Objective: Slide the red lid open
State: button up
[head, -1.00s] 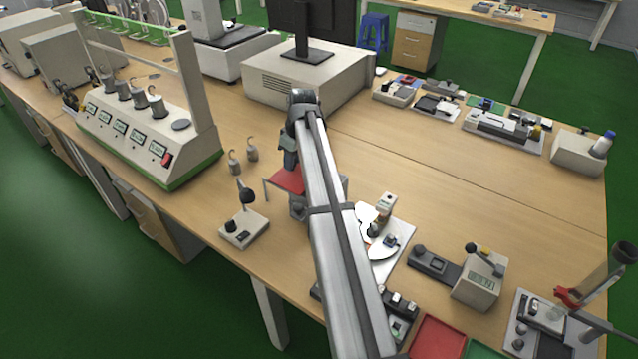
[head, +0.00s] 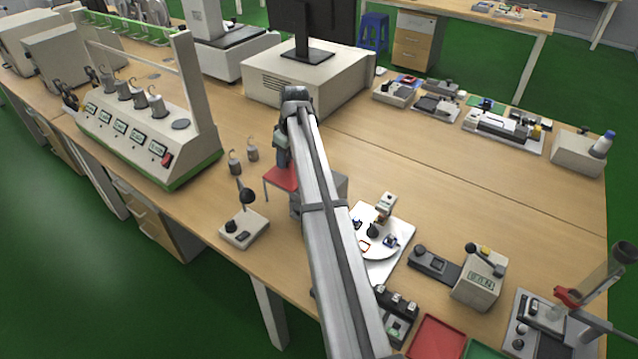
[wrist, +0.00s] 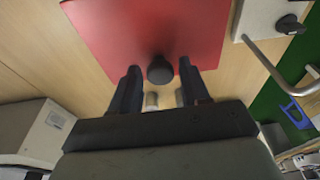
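The red lid (head: 279,178) is a flat red panel on the bench, partly hidden behind my arm in the head view. In the wrist view the red lid (wrist: 120,30) fills the upper middle. A round black knob (wrist: 160,70) stands near its lower edge. My gripper (wrist: 161,80) is open, with one dark finger on each side of the knob. Gaps show between the knob and both fingers, and nothing is gripped. In the head view my arm hides the fingertips and the knob.
A small device with a black lever (head: 243,228) stands just left of the lid. Two hooked weights (head: 244,158) stand behind it. A grey-white box with a monitor (head: 300,80) is at the back. A white disc fixture (head: 385,235) lies right of my arm.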

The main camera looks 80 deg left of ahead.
aim_at(288, 159)
jog(key=shift+r, duration=0.1)
jog(key=shift+r, duration=2.45)
